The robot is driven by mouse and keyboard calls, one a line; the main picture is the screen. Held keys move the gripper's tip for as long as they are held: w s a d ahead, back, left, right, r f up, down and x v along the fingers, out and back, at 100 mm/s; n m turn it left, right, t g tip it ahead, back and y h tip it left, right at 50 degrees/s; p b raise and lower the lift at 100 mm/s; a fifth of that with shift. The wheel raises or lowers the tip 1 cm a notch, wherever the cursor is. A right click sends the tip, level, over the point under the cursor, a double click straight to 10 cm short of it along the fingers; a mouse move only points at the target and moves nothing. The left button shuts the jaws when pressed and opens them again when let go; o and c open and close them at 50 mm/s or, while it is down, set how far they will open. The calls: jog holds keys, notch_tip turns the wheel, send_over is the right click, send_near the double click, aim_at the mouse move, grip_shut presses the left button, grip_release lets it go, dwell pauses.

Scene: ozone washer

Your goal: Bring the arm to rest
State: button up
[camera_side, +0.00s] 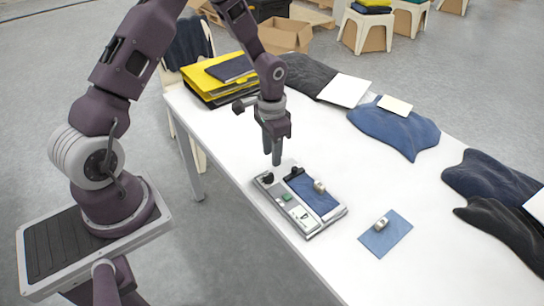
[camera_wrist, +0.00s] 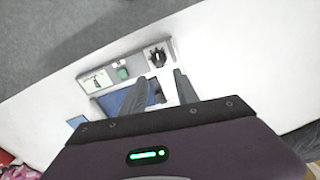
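My gripper (camera_side: 276,160) is above the far left end of the grey washer unit (camera_side: 338,213), close to a black knob (camera_side: 267,178). In the wrist view my gripper (camera_wrist: 162,78) has its two fingers apart with nothing visibly held between them. The washer (camera_wrist: 82,75) also shows there, with the black knob (camera_wrist: 157,56), a green button (camera_wrist: 123,72) and a pale panel (camera_wrist: 96,82). A blue cloth (camera_side: 310,197) lies in its tray, with a small pale item (camera_side: 319,186) on it. Whether the fingertips touch the washer is hard to tell.
On the white table (camera_side: 240,160), a blue swatch (camera_side: 375,243) holds a small whitish item (camera_side: 381,224). Folded dark and blue garments (camera_side: 395,130) line the far side. Yellow folders (camera_side: 205,85) lie at the back left.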

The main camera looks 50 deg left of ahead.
jog(key=s+d+r+t+y, duration=0.15)
jog(key=s+r, duration=0.25)
jog(key=r, duration=0.6)
jog(key=s+d+r+t, duration=0.1)
jog(key=s+d+r, duration=0.15)
jog(key=r, duration=0.85)
jog(key=s+d+r+n+t, duration=0.1)
jog(key=s+d+r, duration=0.1)
jog(key=s, duration=0.6)
jog(key=s+d+r+t+h, duration=0.1)
jog(key=s+r, duration=0.3)
jog(key=s, duration=0.4)
jog(key=shift+s+d+r+n+t, duration=0.25)
jog(key=shift+s+d+n+t, duration=0.25)
jog(key=shift+d, duration=0.4)
jog(key=shift+w+h, duration=0.2)
jog(key=shift+h, duration=0.05)
